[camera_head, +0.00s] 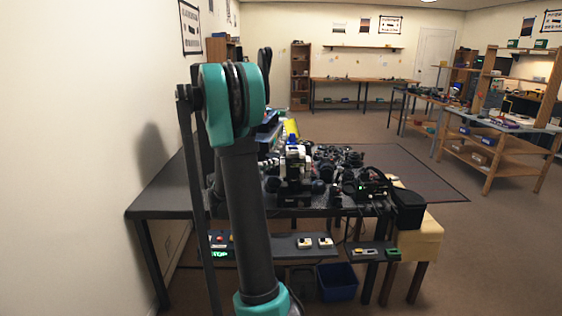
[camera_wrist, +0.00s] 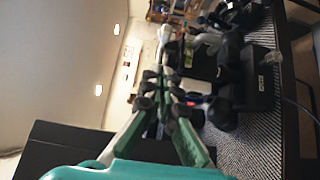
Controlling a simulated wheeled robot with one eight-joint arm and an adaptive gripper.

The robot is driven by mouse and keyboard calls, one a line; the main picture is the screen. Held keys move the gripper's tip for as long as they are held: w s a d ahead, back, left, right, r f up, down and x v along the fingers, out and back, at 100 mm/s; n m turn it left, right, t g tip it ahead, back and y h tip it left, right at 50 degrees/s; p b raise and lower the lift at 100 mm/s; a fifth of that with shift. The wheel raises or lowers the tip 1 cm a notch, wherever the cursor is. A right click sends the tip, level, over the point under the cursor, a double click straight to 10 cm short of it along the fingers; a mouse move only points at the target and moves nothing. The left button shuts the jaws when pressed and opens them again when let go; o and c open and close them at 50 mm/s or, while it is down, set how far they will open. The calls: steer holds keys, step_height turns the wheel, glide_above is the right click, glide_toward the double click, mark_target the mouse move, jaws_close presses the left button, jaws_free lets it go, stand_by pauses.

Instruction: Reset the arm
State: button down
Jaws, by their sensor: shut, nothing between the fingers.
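My gripper (camera_wrist: 170,72) shows in the wrist view, its dark and pale green fingers drawn together with nothing between them. The wrist view is turned on its side, with the wall and ceiling lights at left and a dark bench at right. In the head view my teal and dark grey arm stands tall in front of the left part of the bench (camera_head: 158,201). My gripper cannot be made out in the head view. The arm hides part of the bench and its lower shelf.
Dark lens and camera parts (camera_head: 340,160) crowd the bench top, with a yellow object (camera_head: 291,128) at the back. A black bin (camera_head: 408,209) stands at the bench's right end. A blue bin (camera_head: 337,281) is below. Wall lies close at left; open floor lies right.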

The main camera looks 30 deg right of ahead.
steer(key=shift+v, duration=1.45)
steer(key=shift+s, duration=0.1)
